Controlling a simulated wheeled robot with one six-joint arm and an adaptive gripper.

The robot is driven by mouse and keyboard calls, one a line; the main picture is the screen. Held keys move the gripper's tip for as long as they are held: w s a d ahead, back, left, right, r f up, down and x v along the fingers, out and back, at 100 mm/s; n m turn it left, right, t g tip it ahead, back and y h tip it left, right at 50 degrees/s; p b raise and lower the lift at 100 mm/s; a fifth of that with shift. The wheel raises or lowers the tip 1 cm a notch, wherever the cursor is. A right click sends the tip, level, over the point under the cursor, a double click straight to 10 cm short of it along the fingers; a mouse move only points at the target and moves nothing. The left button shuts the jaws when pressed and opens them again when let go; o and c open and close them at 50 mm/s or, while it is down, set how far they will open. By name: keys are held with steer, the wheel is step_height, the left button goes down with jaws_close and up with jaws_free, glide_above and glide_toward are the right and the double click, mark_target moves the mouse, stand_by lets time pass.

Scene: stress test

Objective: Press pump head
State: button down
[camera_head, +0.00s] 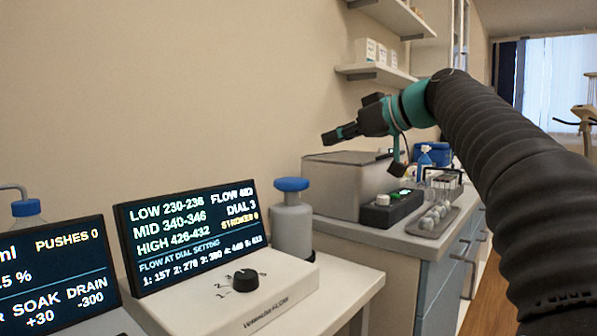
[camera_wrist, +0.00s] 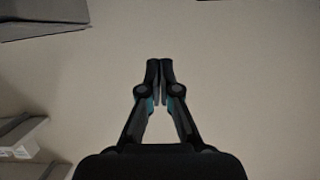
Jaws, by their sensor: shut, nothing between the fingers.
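A grey bottle (camera_head: 291,231) with a blue pump head (camera_head: 291,184) stands upright behind a white dial box (camera_head: 235,297). The black dial (camera_head: 244,277) sits on top of the box. A screen (camera_head: 198,233) beside it reads FLOW MID, DIAL 3 and what looks like STROKES 0. My gripper (camera_head: 330,137) is shut and empty, held in the air above and to the right of the pump head, apart from it. In the wrist view, my gripper's closed fingers (camera_wrist: 159,68) face a plain wall, and no pump head shows there.
A second screen (camera_head: 50,278) at the left reads PUSHES 0. Behind it is a blue-capped bottle (camera_head: 27,207) with a tube, partly hidden. On the right counter stand a grey box (camera_head: 340,185), a black device (camera_head: 390,210) and a tray (camera_head: 432,226). Shelves (camera_head: 375,75) hang above.

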glide_above(306, 184)
steer(key=w+a, duration=0.2)
steer(key=f, duration=0.3)
steer(key=shift+s+f+p, duration=0.2)
steer(key=shift+p, duration=0.15)
step_height(306, 184, down, 2)
steer(key=shift+s+d+f+b, duration=0.15)
steer(key=shift+f+b, duration=0.05)
steer(key=shift+b, duration=0.3)
steer(key=shift+f, duration=0.8)
step_height(306, 184, down, 4)
steer(key=b, duration=0.4)
steer(key=shift+r, duration=0.15)
